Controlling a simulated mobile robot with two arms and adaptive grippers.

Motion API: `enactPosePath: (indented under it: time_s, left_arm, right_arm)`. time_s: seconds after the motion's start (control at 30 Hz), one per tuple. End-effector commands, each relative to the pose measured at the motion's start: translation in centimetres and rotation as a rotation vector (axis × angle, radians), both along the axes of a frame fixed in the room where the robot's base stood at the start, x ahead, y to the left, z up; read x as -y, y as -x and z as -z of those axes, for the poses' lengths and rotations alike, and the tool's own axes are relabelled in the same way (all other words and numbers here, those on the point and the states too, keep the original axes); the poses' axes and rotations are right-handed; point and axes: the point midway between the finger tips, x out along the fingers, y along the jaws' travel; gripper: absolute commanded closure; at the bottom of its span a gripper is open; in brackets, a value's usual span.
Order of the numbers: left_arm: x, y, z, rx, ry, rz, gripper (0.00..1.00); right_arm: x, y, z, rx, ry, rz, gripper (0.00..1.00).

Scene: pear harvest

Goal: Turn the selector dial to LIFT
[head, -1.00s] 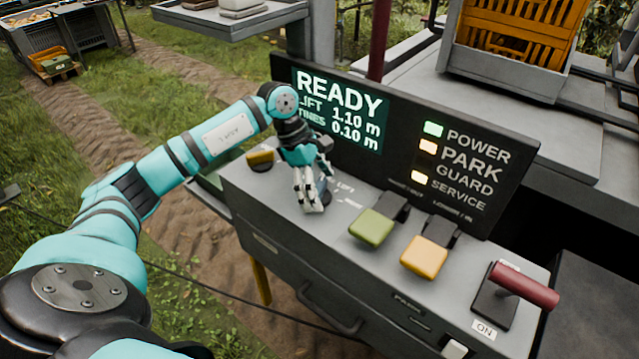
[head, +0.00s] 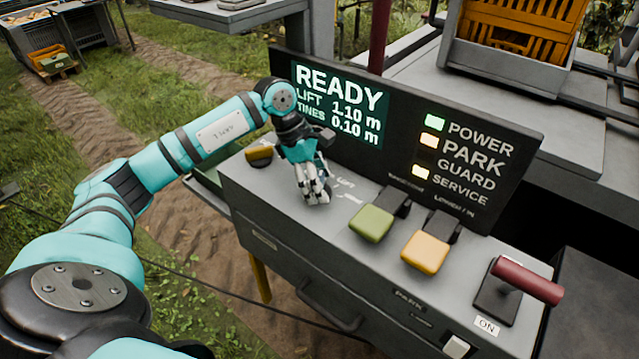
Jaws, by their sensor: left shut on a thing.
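My left gripper (head: 314,195) points down at the console top and is shut on the selector dial, which its fingers mostly hide. Small white markings, one reading LIFT (head: 345,182), are printed to the right of the fingers. I cannot tell which marking the dial points to. The display (head: 338,106) reads READY, LIFT 1.10 m, TINES 0.10 m. My right gripper is not in view.
An orange crate (head: 520,35) stands behind. Grass and a dirt track lie to the left.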

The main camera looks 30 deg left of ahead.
Motion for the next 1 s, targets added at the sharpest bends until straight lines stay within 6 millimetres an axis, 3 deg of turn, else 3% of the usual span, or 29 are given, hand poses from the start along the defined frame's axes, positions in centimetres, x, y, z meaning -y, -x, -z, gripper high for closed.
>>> enactPosePath:
  time_s: [0.5, 1.0]
  left_arm:
    - [-0.2, -0.2, 0.0, 0.009, -0.001, -0.401, 0.64]
    - [-0.2, -0.2, -0.3, 0.009, -0.001, -0.581, 0.63]
  right_arm:
    - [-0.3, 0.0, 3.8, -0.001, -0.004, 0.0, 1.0]
    - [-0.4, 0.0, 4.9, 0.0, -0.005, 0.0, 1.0]
